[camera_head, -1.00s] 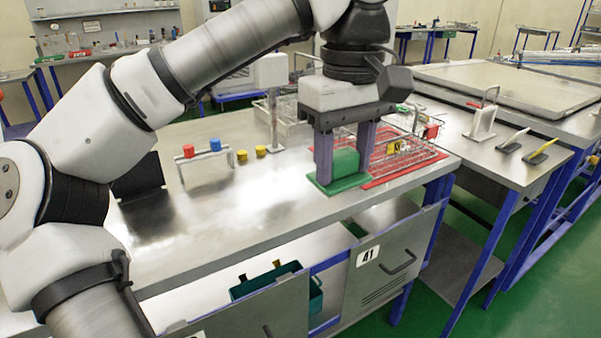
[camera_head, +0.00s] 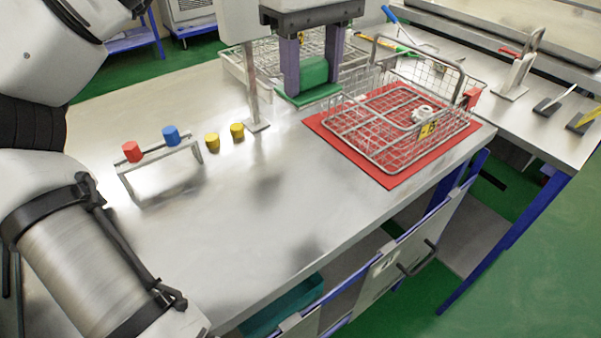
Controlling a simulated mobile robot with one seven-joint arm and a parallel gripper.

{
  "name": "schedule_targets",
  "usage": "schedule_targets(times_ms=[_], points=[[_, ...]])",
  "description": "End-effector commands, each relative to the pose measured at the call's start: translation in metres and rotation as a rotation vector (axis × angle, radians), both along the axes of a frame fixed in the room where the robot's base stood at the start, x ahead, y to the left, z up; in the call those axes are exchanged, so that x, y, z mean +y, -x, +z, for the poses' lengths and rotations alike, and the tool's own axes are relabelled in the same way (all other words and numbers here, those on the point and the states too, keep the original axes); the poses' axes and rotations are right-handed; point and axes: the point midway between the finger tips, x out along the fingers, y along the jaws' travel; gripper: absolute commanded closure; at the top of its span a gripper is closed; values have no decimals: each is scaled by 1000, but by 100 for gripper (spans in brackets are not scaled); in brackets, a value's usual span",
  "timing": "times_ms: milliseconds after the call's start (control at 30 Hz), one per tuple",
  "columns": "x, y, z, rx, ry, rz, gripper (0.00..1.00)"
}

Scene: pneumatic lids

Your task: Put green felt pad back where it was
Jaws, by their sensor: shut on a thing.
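The green felt pad (camera_head: 309,96) is a flat green plate with a green block (camera_head: 314,73) standing on it. My gripper (camera_head: 313,72) has two purple fingers, one on each side of the block, and is shut on it. The pad hangs level over the steel table, just behind and left of the wire basket. I cannot tell how high its underside is above the table. The block's back side is hidden.
A wire basket (camera_head: 385,155) stands on a red mat (camera_head: 325,125) at the right. A steel post (camera_head: 252,95) stands close left of the pad. A rack with red (camera_head: 132,151) and blue (camera_head: 171,135) caps and two yellow caps (camera_head: 212,143) stand left. The table's front middle is clear.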

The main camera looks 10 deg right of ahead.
Motion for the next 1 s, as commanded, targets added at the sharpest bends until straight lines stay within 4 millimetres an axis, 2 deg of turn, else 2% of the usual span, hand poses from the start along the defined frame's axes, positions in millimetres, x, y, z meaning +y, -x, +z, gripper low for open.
schedule_targets(times_ms=[167, 600, 700, 1000], points=[[0, 0, -24, 4, 2, -5, 74], [0, 1, -134, 3, -1, -1, 74], [0, 1, -149, 1, -1, -2, 74], [0, 1, -175, 1, -1, 0, 74]])
